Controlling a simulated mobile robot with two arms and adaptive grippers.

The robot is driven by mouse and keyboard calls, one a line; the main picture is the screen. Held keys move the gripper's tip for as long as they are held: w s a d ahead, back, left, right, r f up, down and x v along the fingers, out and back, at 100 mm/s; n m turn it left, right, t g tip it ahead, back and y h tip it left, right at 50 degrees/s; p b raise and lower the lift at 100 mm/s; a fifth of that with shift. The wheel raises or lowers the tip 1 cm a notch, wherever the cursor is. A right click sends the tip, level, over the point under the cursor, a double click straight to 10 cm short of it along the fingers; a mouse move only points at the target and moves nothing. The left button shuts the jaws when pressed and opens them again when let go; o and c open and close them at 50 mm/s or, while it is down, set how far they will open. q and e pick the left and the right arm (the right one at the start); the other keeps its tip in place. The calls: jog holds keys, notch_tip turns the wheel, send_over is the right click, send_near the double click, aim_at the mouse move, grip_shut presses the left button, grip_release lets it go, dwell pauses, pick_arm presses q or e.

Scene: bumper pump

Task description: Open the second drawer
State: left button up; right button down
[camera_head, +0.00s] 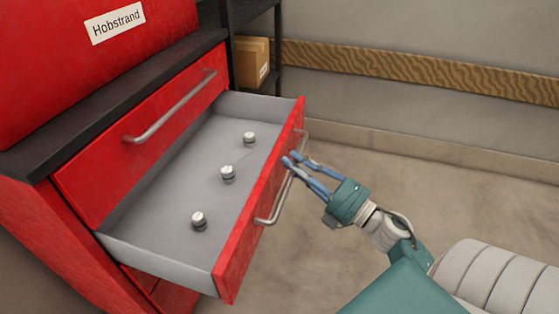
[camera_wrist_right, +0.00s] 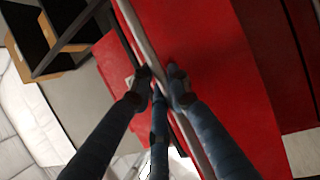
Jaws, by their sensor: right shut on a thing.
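The second drawer (camera_head: 239,240) of the red tool cabinet is pulled far out below the closed top drawer (camera_head: 120,165). Its grey inside is in full view in the head view. My right gripper (camera_head: 292,161) is at the silver bar handle (camera_head: 277,201) on the drawer front. In the right wrist view, the blue fingers of my right gripper (camera_wrist_right: 162,80) close around the handle (camera_wrist_right: 146,42), in front of the red drawer face (camera_wrist_right: 215,60). My left gripper is not in view.
Several small metal knob-like parts, one of them near the drawer's middle (camera_head: 228,173), stand in the drawer. A dark shelf with a cardboard box (camera_head: 252,62) stands behind the cabinet. The floor (camera_head: 310,245) in front of the drawer is clear apart from my arm.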

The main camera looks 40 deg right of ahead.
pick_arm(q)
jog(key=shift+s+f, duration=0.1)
pick_arm(e)
jog(key=shift+s+d+f, duration=0.15)
jog(key=shift+s, duration=0.25)
jog(key=c, duration=1.6)
grip_release()
jog(key=shift+c, duration=0.2)
jog(key=v, duration=1.2)
